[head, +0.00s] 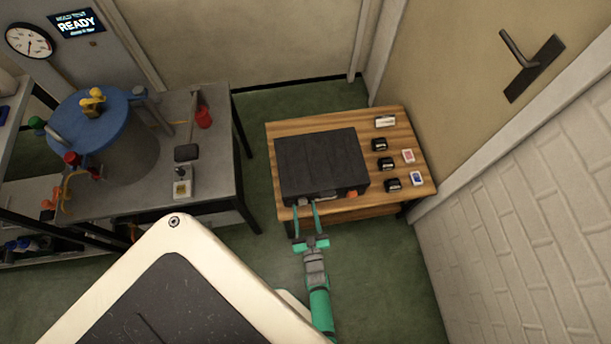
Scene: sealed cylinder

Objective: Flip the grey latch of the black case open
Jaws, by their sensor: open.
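The black case (320,162) lies closed on the wooden table (283,137), with its front edge facing my gripper. A small grey part (305,201), which looks like the grey latch, shows at the left of that front edge. It is too small to tell whether it is flipped. My green gripper (305,206) is open at the case's front left, its two fingers pointing at the case and their tips around or just in front of the grey part. I cannot tell whether they touch it. An orange part (352,194) sits further right on the front edge.
Several small black boxes (380,144), a white box (385,121) and two card packs (408,156) stand right of the case. A grey bench (215,110) with a blue-topped drum (88,118) is at left. A brick wall (520,200) and door are at right. Green floor is free between.

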